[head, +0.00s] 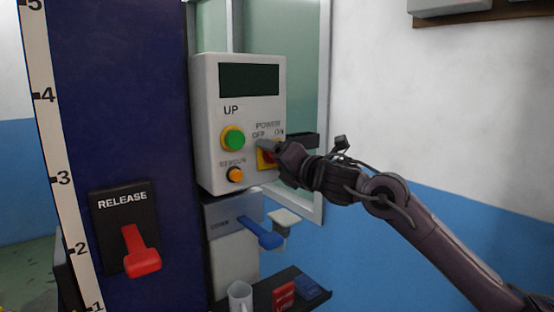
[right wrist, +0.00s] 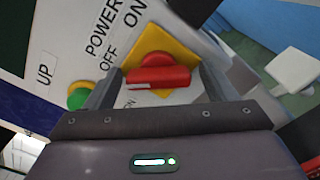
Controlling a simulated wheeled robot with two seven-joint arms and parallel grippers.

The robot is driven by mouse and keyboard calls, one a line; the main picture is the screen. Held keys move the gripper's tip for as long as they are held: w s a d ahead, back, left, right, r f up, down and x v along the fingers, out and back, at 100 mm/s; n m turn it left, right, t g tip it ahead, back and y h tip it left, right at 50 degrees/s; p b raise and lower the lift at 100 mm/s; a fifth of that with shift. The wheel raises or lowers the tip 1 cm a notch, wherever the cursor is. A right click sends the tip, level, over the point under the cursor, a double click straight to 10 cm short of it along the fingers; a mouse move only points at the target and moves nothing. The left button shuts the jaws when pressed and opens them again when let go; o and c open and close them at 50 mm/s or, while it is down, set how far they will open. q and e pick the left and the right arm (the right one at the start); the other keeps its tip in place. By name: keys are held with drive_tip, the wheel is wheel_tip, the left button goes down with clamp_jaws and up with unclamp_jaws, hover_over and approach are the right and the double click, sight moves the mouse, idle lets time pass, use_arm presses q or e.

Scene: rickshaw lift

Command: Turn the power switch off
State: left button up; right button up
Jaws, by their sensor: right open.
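The power switch is a red knob on a yellow plate (head: 266,158) on the front of the pale grey control box (head: 205,120), under the words POWER, OFF and ON. In the head view my right gripper (head: 285,148) is at the switch and covers much of it. In the right wrist view the red knob (right wrist: 158,76) lies between the two spread fingers of my open right gripper (right wrist: 158,92), with space on both sides. I cannot tell whether the knob points to OFF or ON. My left gripper is not in view.
The box also has a green button (head: 233,138) and an orange button (head: 235,174). A blue lever (head: 262,234) sits below it. A red release lever (head: 140,250) is on the dark blue post at left.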

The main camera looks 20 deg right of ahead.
drive_tip(key=shift+s, duration=0.1)
drive_tip(key=b+v, duration=0.2)
drive_tip(key=v, duration=0.5)
drive_tip(key=shift+s, duration=0.3)
drive_tip(key=shift+d, duration=0.1)
